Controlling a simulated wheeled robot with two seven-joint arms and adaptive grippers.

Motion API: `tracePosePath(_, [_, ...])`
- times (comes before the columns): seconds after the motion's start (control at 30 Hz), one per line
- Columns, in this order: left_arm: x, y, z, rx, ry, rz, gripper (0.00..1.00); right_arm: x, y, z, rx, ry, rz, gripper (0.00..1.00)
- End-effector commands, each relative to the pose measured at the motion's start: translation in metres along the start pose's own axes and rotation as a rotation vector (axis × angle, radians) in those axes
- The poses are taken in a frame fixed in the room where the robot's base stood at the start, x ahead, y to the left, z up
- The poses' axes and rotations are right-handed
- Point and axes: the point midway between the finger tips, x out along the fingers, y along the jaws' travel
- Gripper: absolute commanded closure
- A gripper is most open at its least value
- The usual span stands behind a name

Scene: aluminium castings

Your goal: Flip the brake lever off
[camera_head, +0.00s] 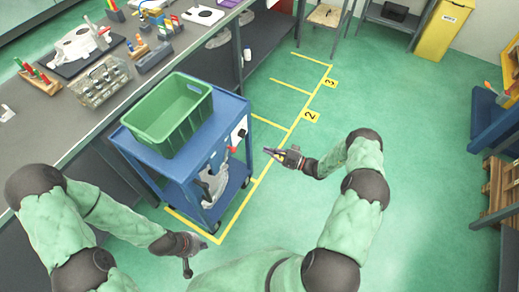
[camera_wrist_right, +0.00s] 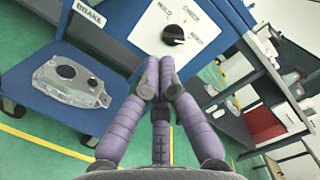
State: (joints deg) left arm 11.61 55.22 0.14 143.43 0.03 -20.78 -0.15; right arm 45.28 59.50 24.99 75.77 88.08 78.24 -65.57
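A blue cart (camera_head: 165,158) stands beside the bench. Its end carries a white panel (camera_head: 239,133) with a dark knob (camera_head: 242,133). In the right wrist view the knob (camera_wrist_right: 173,35) sits on the white panel (camera_wrist_right: 196,18) among printed words such as HOLD and CHECK. A BRAKE label (camera_wrist_right: 89,14) is on the blue frame to the left.
A green bin (camera_head: 173,115) sits on the cart top. A grey casting (camera_wrist_right: 70,80) lies on the cart's lower shelf. The bench (camera_head: 45,118) with tools and castings runs along the left. Yellow-marked floor bays (camera_head: 296,105) and open green floor lie right of the cart.

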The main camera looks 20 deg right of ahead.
Motion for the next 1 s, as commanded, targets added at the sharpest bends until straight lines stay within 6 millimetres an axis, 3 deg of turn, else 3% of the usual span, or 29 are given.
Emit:
tracePosePath(0.5, [0.018, -0.007, -0.001, 0.0, 0.0, 0.0, 1.0, 0.093, 0.002, 0.002, 0.0, -0.004, 0.001, 1.0])
tracePosePath(0.73, [0.019, -0.007, -0.001, 0.0, 0.0, 0.0, 1.0, 0.097, 0.001, 0.031, 0.003, -0.002, 0.001, 1.0])
tracePosePath(1.0, [0.019, -0.007, -0.001, 0.0, 0.0, 0.0, 1.0, 0.098, 0.0, 0.039, 0.0, 0.0, 0.001, 1.0])
